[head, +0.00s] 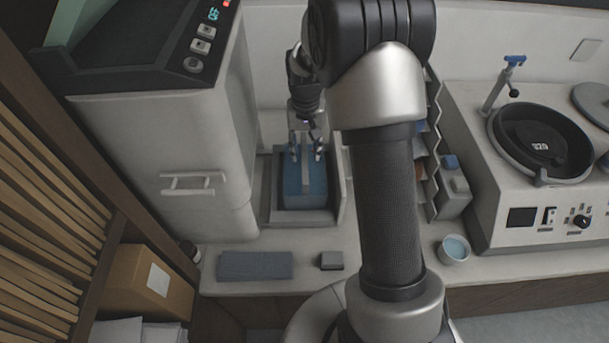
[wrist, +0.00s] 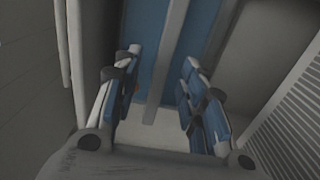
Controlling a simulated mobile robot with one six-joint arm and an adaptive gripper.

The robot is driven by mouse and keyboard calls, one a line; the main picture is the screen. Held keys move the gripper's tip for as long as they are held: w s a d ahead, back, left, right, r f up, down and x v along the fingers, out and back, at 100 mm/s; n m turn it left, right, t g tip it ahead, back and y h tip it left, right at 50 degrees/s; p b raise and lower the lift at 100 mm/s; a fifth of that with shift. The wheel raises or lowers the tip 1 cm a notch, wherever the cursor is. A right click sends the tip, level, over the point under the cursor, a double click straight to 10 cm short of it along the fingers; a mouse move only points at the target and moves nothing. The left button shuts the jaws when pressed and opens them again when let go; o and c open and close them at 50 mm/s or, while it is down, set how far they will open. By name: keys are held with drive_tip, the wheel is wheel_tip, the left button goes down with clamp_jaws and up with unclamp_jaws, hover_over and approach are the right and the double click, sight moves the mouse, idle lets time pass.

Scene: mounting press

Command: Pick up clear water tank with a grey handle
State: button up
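The clear water tank (head: 305,197) looks blue inside and stands in a grey bay between the white machine and my arm in the head view. Its grey handle (head: 306,175) runs lengthwise over the top. My gripper (head: 306,152) points down over the tank. In the wrist view the handle (wrist: 166,60) runs between the two fingers of my gripper (wrist: 158,85), with a gap on each side. The fingers are apart and hold nothing. The tank's blue surface (wrist: 200,35) lies beyond the fingers. I cannot tell how far the fingertips reach below the handle.
A white machine (head: 160,140) stands close on the left, and the bay's wall (head: 338,190) is close on the right. A folded grey cloth (head: 254,265) and a small dark block (head: 331,261) lie in front. A polishing machine (head: 500,210) and a cup (head: 454,249) are at right.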

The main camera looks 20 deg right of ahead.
sight(304, 156)
wheel_tip(304, 156, down, 4)
drive_tip(key=shift+a+f+b, duration=0.1)
drive_tip(key=shift+a+b, duration=0.05)
drive_tip(key=shift+b, duration=0.3)
drive_tip(key=shift+c, duration=0.2)
clamp_jaws()
